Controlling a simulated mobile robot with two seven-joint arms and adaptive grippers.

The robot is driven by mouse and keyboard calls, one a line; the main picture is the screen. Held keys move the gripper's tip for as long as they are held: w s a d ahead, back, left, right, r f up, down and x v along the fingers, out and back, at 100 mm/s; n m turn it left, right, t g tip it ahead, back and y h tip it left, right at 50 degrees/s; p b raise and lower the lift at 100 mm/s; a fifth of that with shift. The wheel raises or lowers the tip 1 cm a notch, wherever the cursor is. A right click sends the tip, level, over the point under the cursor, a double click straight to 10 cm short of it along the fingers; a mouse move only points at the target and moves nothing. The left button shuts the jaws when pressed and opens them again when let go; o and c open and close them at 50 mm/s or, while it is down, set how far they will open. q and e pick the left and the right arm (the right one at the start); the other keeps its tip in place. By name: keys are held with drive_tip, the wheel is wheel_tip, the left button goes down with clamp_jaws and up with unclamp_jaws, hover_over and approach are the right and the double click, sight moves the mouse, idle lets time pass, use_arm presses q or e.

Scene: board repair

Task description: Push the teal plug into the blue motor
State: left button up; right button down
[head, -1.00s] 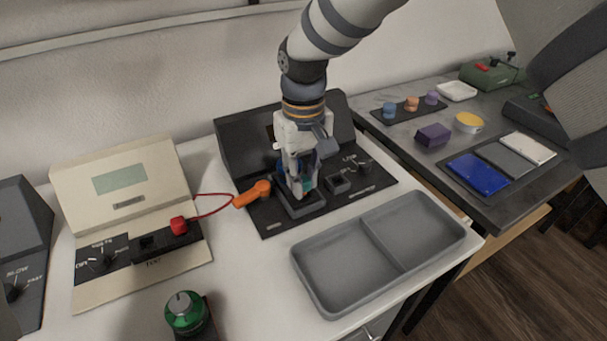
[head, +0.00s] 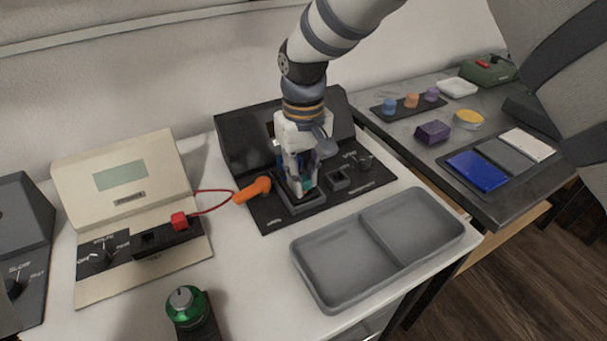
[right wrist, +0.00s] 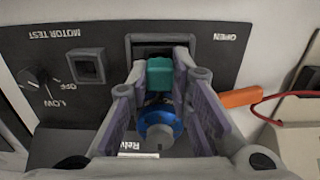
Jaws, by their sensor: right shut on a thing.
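My right gripper (head: 302,183) points down over the grey-rimmed socket (head: 303,206) on the black motor test panel (head: 272,217). In the right wrist view its fingers (right wrist: 160,78) are shut on the teal plug (right wrist: 160,72), which sits between the fingertips in front of the socket frame (right wrist: 133,48). The blue motor (right wrist: 158,121), with a grey round end, also shows between the fingers, close to the plug. Whether plug and motor are joined is hidden. In the head view only a little teal shows between the fingers. My left gripper is out of view.
A cream tester (head: 128,180) stands left, a green-topped knob (head: 186,307) in front. An empty grey two-part tray (head: 340,300) lies front right. A side table (head: 405,132) holds coloured parts.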

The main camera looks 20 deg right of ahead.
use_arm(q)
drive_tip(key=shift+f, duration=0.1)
use_arm(e)
drive_tip(key=shift+f, duration=0.45)
idle(0.4)
drive_tip(key=c, duration=1.1)
unclamp_jaws()
drive_tip(key=shift+r+p, duration=0.6)
drive_tip(key=shift+r, duration=1.65)
drive_tip(key=shift+r+p, duration=0.4)
drive_tip(key=shift+r, duration=1.9)
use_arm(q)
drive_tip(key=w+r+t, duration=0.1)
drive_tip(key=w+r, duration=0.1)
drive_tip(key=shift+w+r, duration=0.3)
